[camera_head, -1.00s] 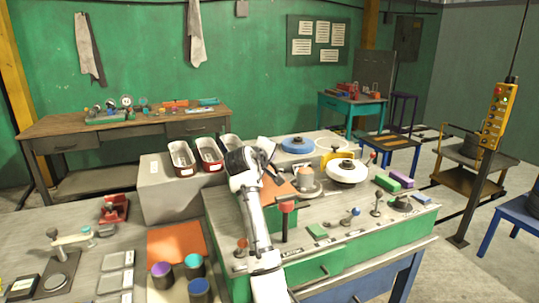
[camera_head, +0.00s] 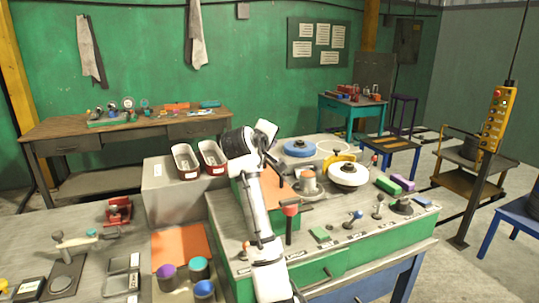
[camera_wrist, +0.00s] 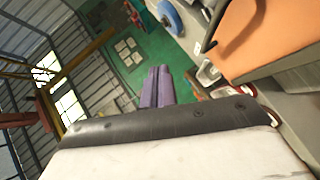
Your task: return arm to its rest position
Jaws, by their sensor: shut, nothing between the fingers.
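My arm (camera_head: 262,215) rises from the bottom of the head view, white with black joints, and bends at the top near the bench's back left corner. In the wrist view my gripper (camera_wrist: 158,70) shows as two purple fingers side by side, shut with nothing between them. The fingers are not clear in the head view. The wrist view is tilted, with the green wall and roof beams beyond the fingers.
The green machine bench (camera_head: 330,265) holds a white disc (camera_head: 348,176), a blue disc (camera_head: 299,148) and a red-knobbed lever (camera_head: 289,210) close beside my arm. Red-and-white bins (camera_head: 186,164) stand left of the wrist. A yellow pendant (camera_head: 495,118) hangs at right.

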